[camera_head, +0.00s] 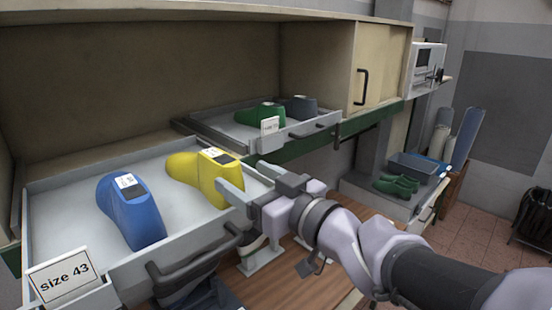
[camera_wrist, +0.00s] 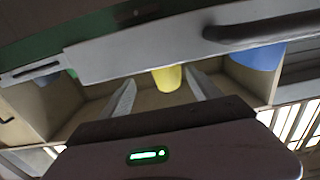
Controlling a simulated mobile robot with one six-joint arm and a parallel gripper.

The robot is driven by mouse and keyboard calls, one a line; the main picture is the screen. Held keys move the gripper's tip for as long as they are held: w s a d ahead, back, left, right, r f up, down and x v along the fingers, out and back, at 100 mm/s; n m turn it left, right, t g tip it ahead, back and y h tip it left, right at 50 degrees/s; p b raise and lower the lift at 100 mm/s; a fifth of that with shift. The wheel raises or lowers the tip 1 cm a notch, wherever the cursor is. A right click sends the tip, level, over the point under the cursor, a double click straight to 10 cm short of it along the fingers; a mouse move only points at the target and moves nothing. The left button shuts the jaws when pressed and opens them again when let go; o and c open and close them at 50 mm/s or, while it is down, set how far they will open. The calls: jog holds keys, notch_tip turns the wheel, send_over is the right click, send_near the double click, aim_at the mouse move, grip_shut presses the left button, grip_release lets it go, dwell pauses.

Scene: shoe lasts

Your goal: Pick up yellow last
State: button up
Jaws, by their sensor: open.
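The yellow last (camera_head: 200,176) lies in the near open drawer (camera_head: 72,180), right of a blue last (camera_head: 131,212). It has a dark patch and a white label on its top. My gripper (camera_head: 246,182) is open at the drawer's right side, just right of the yellow last, with its fingers pointing toward it. I cannot tell whether a finger touches it. In the wrist view the yellow last (camera_wrist: 167,78) shows between and beyond my two open fingers (camera_wrist: 160,94). The drawer front hides part of it there.
The drawer front has a dark handle (camera_head: 190,268) and a "size 43" card (camera_head: 63,274). A second open drawer (camera_head: 225,126) behind holds a green last (camera_head: 260,114) and a dark grey last (camera_head: 301,107). Green lasts (camera_head: 397,185) lie on a surface at right beside a grey bin (camera_head: 414,167).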

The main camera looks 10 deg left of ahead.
aim_at(238, 175)
jog(key=x, duration=0.3)
jog(key=shift+a, duration=0.3)
jog(key=x, duration=0.1)
jog(key=p+x, duration=0.1)
jog(key=x, duration=0.3)
jog(key=shift+s+a+f+p, duration=0.1)
jog(key=shift+a+f+p, duration=0.15)
jog(key=shift+a+p, duration=0.15)
jog(key=shift+s+d, duration=0.1)
jog(key=shift+s+d+r, duration=0.1)
jog(key=shift+d, duration=0.05)
jog(key=shift+c, duration=1.2)
grip_shut()
